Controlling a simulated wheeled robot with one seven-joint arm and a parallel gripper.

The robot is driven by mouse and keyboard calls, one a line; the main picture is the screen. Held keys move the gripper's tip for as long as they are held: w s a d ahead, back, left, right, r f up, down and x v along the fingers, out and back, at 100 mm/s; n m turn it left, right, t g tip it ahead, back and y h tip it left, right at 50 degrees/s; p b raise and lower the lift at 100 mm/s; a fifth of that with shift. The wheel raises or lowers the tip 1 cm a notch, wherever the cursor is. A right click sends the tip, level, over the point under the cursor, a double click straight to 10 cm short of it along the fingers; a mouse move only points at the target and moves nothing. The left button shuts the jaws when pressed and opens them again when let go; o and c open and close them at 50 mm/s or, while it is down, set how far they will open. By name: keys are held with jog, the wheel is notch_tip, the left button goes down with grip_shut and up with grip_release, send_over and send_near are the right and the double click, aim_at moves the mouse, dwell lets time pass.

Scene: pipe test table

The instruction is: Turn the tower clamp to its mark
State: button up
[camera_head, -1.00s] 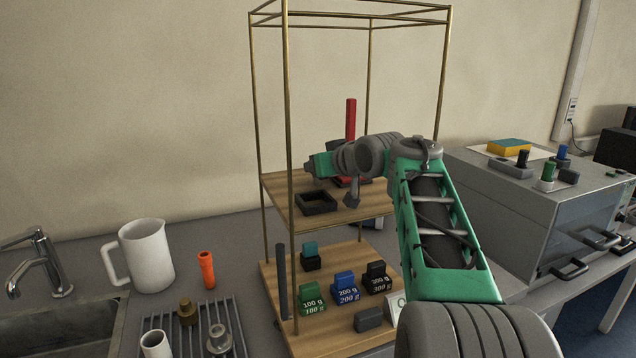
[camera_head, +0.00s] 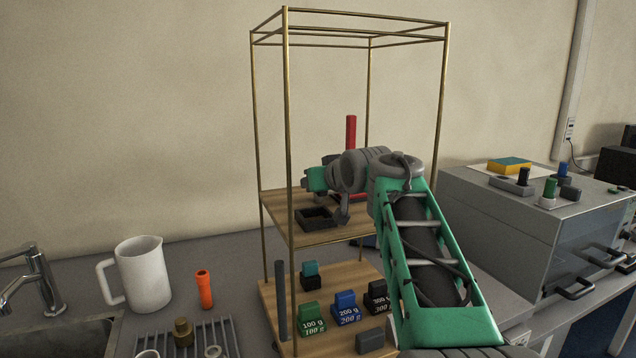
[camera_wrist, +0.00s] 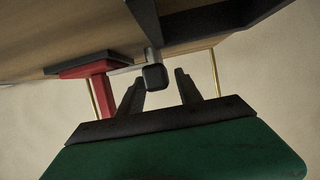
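The red tower post (camera_head: 351,131) stands upright on the upper wooden shelf of the brass-framed rack. It also shows at the left of the wrist view (camera_wrist: 104,92). In the wrist view a dark block-ended knob (camera_wrist: 155,77) on a short grey stem is near the post; it looks like the clamp's handle, with a thin grey bar between it and the post. My gripper (camera_wrist: 160,87) is open, its two dark fingers apart, with the knob showing between or just beyond their tips. I cannot make out the mark.
A black open tray (camera_head: 317,222) sits on the upper shelf, close to my wrist. Brass rack posts (camera_head: 290,120) stand close around my arm. Labelled weights (camera_head: 346,308) are on the lower shelf. A white jug (camera_head: 145,275) and an orange tube (camera_head: 204,290) stand left; a grey cabinet (camera_head: 530,230) stands right.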

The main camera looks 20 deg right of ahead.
jog(key=shift+o, duration=0.2)
jog(key=b+v, duration=0.1)
jog(key=v, duration=0.7)
jog(key=shift+w, duration=0.1)
jog(key=shift+f, duration=0.1)
